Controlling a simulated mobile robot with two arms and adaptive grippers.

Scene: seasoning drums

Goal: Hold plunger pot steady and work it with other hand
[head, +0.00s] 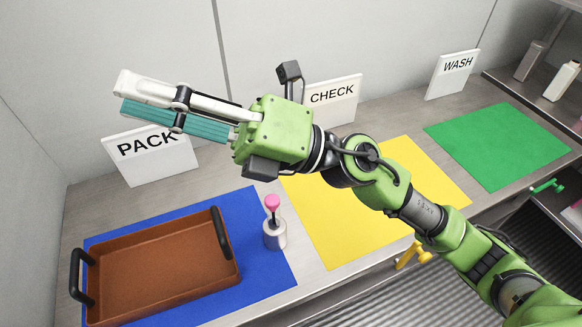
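The plunger pot (275,237) is a small pale grey cylinder with a pink knob on a dark stem. My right gripper (124,96) is high at the upper left, in front of the PACK sign and well above and left of the pot. Its long white and teal parts lie close together, seen nearly side-on, so its opening is unclear. It does not touch the pot. My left gripper is out of view.
The brown tray (160,268) with black handles lies on the blue mat (258,279). A yellow mat (335,232) and a green mat (495,145) lie to the right, largely bare. PACK (150,153), CHECK (333,97) and WASH (452,73) signs stand behind. My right arm crosses over the yellow mat.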

